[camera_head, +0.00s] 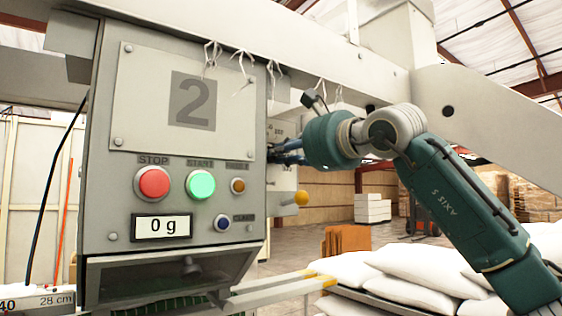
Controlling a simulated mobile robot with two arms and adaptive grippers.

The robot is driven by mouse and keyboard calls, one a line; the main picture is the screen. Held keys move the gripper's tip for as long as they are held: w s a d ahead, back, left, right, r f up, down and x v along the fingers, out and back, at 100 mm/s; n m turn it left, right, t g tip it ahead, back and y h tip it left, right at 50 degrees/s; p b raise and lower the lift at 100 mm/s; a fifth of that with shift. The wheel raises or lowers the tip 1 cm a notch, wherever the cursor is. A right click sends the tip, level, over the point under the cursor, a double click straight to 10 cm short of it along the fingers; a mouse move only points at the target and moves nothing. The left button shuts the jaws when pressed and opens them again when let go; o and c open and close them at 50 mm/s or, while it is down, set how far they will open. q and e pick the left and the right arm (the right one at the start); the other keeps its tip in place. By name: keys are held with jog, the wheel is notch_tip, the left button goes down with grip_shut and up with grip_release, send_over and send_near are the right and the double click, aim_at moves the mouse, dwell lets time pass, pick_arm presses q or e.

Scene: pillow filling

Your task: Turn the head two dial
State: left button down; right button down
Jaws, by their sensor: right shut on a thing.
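The head two unit (184,215) is a grey box on the left, with a large "2" on its plate. Its front has a red STOP button (152,182), a green START button (200,184) and a display (163,227) reading "0 g". My right gripper (280,150) reaches in from the right to the box's right side. Its dark fingers are shut on the dial there, which is mostly hidden by the fingers and the box's edge. My left gripper is out of view.
White filled pillows (420,275) lie stacked at the lower right. A yellow-ended rail (270,286) runs below the box. A grey beam (250,40) crosses above, with hanging white ties.

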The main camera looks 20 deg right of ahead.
jog(key=m+b, duration=0.3)
jog(key=m, duration=0.8)
jog(key=shift+a+m, duration=0.1)
jog(key=shift+m, duration=0.3)
dwell(0.3)
jog(key=c, duration=1.7)
grip_release()
jog(key=shift+r, duration=0.1)
jog(key=shift+o, duration=0.2)
jog(key=shift+s+r, duration=0.1)
jog(key=shift+s, duration=0.05)
